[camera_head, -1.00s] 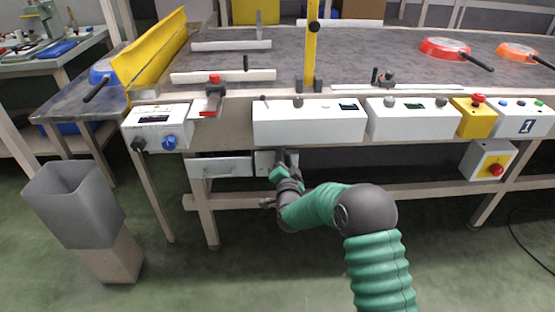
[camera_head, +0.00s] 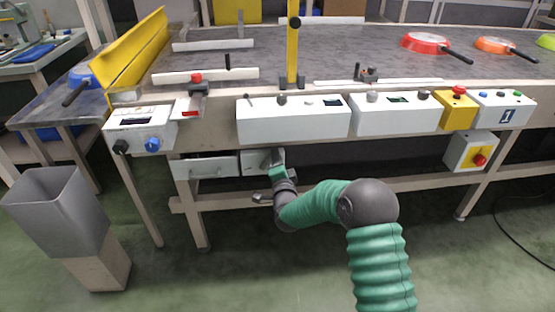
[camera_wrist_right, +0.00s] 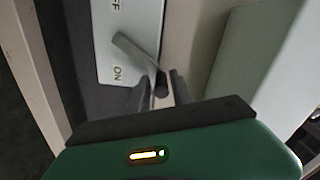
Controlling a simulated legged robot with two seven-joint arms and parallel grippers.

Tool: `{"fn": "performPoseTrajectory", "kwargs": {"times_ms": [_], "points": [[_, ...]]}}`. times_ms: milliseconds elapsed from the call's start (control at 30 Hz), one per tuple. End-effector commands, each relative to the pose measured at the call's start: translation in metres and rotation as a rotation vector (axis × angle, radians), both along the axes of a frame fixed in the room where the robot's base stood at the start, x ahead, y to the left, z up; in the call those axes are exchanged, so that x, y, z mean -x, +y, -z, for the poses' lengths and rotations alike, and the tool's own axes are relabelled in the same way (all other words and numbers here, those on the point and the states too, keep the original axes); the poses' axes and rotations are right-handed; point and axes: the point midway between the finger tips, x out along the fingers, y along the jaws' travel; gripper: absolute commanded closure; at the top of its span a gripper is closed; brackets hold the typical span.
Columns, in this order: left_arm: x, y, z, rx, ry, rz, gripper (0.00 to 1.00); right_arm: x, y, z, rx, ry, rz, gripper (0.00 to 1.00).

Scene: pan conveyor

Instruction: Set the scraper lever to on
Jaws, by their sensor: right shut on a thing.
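The scraper lever (camera_wrist_right: 138,58) is a grey rod on a pale panel (camera_wrist_right: 105,42) in the right wrist view. The panel reads OFF at the top and ON lower down. The rod slants down and right from between the labels, its free end level with or just below ON. My right gripper (camera_wrist_right: 160,95) is shut on the lever near its free end, with a dark finger on either side. In the head view my right gripper (camera_head: 277,158) is at the small panel (camera_head: 254,161) under the conveyor edge; the lever is hidden there. My left gripper is not in view.
White control boxes (camera_head: 293,122) line the conveyor's front edge above my right gripper. A drawer (camera_head: 207,168) is left of the panel. A red pan (camera_head: 425,42) and an orange pan (camera_head: 493,45) lie on the conveyor. A grey bin (camera_head: 55,205) stands at the left.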

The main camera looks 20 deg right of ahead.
Motion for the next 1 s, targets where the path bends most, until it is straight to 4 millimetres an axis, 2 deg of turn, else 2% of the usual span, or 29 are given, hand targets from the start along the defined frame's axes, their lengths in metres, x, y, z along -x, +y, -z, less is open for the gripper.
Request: {"fn": "performPoseTrajectory", "kwargs": {"times_ms": [33,133,167,233,567,667,1000], "points": [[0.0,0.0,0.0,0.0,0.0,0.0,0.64,0.0,0.006,0.005,-0.008,0.011,-0.011,1.0],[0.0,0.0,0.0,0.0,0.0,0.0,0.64,0.0,0.006,0.005,-0.008,0.011,-0.011,1.0],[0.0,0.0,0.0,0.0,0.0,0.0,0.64,0.0,0.006,0.005,-0.008,0.011,-0.011,0.71],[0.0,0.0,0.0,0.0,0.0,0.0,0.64,0.0,0.006,0.005,-0.007,0.011,-0.01,0.62],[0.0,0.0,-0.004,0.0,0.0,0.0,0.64,0.006,0.003,0.0,-0.002,0.005,-0.003,0.62],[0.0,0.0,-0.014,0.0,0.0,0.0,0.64,0.022,0.008,-0.002,-0.002,0.008,-0.004,0.62],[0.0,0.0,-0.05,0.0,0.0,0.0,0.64,0.115,0.036,-0.001,-0.005,0.013,-0.008,0.62]]}}
